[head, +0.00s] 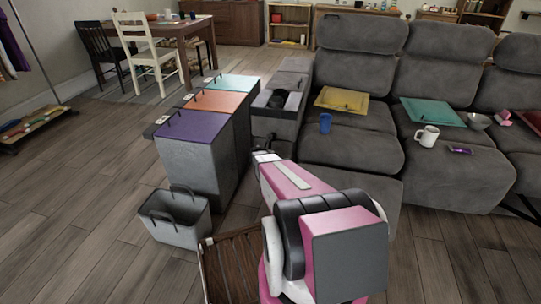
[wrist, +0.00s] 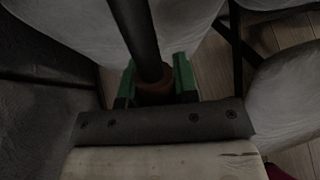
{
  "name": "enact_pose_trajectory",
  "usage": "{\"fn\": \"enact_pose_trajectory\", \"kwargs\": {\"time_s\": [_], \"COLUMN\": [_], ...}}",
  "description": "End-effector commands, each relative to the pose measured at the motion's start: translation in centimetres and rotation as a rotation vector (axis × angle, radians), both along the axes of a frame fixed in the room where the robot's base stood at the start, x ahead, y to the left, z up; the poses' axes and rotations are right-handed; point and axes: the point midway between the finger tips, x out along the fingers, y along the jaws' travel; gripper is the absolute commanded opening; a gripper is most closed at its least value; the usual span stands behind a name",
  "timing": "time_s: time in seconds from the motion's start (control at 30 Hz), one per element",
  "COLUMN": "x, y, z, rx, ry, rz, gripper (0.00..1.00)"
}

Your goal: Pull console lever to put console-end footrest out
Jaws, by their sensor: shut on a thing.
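The grey sofa (head: 355,68) stands at the right, with the dark console (head: 276,125) at its left end. The console-end seat's front panel (head: 375,190) hangs upright below its cushion, partly behind my arm. My gripper (head: 268,156) is low beside the console, its fingers hard to make out in the head view. In the wrist view my gripper (wrist: 156,88) has green-edged fingers shut around the brownish end of a dark bar-shaped lever (wrist: 138,35). The lever runs from the top edge down between the fingers. The fingers partly hide its end.
Bins with purple (head: 190,125), orange (head: 217,102) and teal (head: 238,82) lids stand close left of the console. A grey basket (head: 175,228) and a slatted wooden crate (head: 232,270) are on the floor. A mug (head: 428,136) sits on a seat.

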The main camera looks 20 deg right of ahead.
Motion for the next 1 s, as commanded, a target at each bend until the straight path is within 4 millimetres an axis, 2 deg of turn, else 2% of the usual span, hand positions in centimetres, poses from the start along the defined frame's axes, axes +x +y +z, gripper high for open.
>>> {"fn": "enact_pose_trajectory", "kwargs": {"time_s": [0.47,0.5,0.57,1.0], "x": [-0.20,-0.20,-0.20,-0.56], "y": [0.04,0.04,0.04,0.43], "z": [0.08,0.08,0.08,0.42], "rx": [0.007,0.007,0.007,0.006], "ry": [0.010,0.010,0.010,0.009], "rz": [-0.002,-0.001,-0.001,0.000], "gripper": [0.00,0.35,0.54,0.54]}}
